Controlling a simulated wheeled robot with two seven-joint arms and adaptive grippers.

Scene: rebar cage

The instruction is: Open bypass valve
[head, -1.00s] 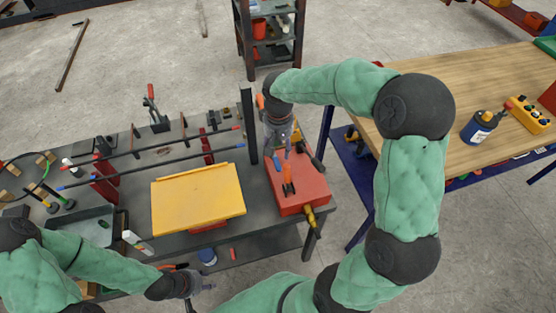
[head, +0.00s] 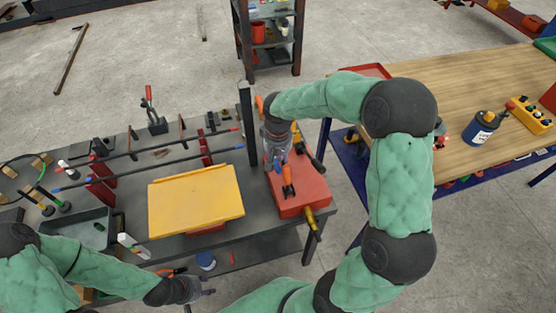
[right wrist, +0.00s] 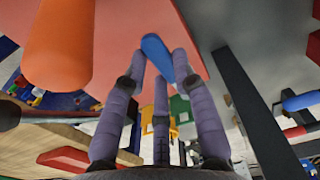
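A red box (head: 303,195) stands at the right end of the dark workbench. An orange lever (head: 288,181) rises from its top, and a brass fitting (head: 309,217) sticks out of its front side. My right gripper (head: 281,160) hangs over the back left of the box. In the right wrist view, its fingers (right wrist: 160,62) are apart on both sides of a blue handle (right wrist: 157,52); contact is unclear. A large orange handle (right wrist: 58,42) is beside them on the left. My left gripper (head: 201,299) is open and empty near the bench's front edge.
A yellow panel (head: 196,199) lies on the workbench left of the box. A dark upright post (head: 248,125) stands close left of my right gripper. A wooden table (head: 465,75) with a blue bottle (head: 481,130) is at the right. A shelf (head: 271,40) stands behind.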

